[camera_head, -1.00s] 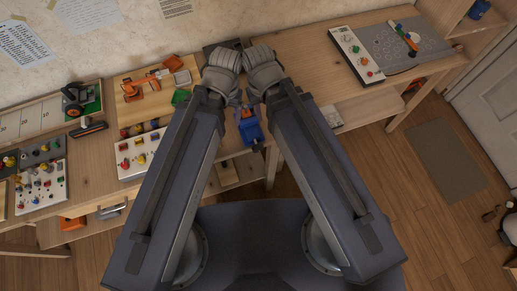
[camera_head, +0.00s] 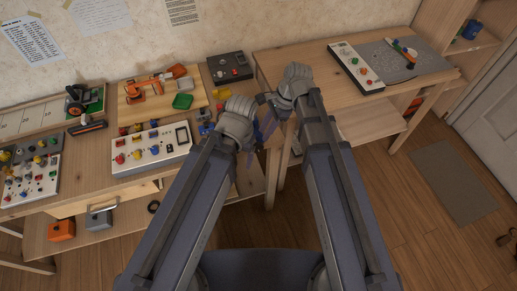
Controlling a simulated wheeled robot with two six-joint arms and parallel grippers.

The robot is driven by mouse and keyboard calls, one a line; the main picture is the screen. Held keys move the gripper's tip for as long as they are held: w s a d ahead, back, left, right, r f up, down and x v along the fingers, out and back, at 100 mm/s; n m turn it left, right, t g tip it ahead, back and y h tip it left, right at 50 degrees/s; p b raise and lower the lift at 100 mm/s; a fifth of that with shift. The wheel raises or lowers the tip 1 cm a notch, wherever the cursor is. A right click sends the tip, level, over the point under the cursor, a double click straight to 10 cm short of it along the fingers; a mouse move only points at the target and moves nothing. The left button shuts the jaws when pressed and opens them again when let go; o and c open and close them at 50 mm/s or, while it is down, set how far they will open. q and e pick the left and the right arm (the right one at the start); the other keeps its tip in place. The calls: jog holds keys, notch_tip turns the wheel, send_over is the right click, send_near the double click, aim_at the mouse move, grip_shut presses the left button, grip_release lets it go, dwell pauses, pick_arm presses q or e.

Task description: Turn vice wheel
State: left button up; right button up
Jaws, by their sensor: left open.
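A blue shape (camera_head: 266,126), which looks like part of the vice, shows in the head view between my two wrists at the right front edge of the left bench. It is mostly hidden, and I cannot make out its wheel. My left gripper (camera_head: 249,138) is open and points down beside the blue shape, on its left. My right gripper (camera_head: 270,106) is above and to the right of it, with its fingers small and partly hidden. I cannot tell whether either gripper touches the vice.
A white control box (camera_head: 150,152) and a black box (camera_head: 228,69) stand on the left bench. An orange arm model (camera_head: 150,84) and a green block (camera_head: 182,101) are on a wooden board. The right bench (camera_head: 305,55) has bare wood beside a white button panel (camera_head: 356,66).

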aim_at(258, 144)
jog(key=shift+b+x, duration=3.6)
jog(key=shift+x, duration=0.35)
jog(key=shift+d, duration=0.1)
grip_shut()
